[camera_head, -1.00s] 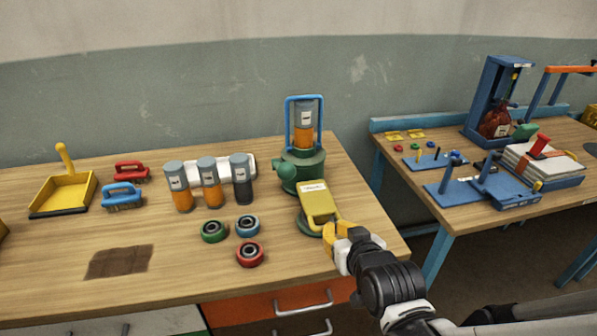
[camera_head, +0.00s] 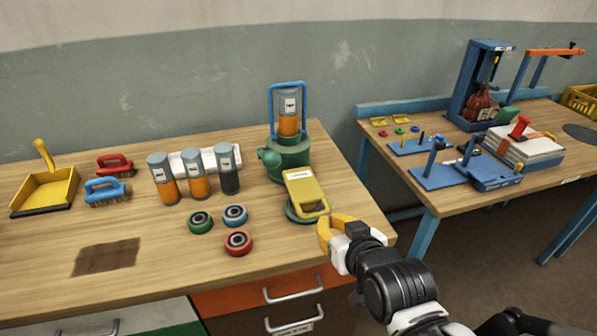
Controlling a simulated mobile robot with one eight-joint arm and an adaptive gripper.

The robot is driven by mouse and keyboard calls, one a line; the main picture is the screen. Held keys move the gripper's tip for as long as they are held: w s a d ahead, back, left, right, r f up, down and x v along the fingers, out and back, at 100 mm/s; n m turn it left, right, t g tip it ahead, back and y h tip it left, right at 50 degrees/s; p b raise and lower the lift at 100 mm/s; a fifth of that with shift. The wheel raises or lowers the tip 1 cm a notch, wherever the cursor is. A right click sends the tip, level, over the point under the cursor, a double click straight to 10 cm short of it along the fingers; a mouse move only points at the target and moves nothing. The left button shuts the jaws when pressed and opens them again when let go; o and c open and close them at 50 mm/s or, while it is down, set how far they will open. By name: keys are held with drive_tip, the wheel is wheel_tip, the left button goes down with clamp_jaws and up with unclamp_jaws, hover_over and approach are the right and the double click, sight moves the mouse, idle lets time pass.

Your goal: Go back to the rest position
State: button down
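My gripper (camera_head: 328,231) has yellow fingers and is at the front right corner of the near wooden table (camera_head: 170,265). Its fingertips curve beside the handle of a yellow block-like piece (camera_head: 303,188). That piece stands on a green round base. In this view the fingers look apart with a gap between them, and nothing shows in the gap. I cannot tell whether a finger touches the yellow handle. My arm reaches in from the lower right.
A green stand (camera_head: 290,157) holds a jar in a blue frame behind the yellow piece. Several jars, three rings (camera_head: 235,216), two brushes and a yellow dustpan (camera_head: 45,190) lie to the left. A second table (camera_head: 435,215) with blue fixtures stands right, beyond a floor gap.

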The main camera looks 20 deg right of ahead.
drive_tip(key=shift+v, duration=1.25)
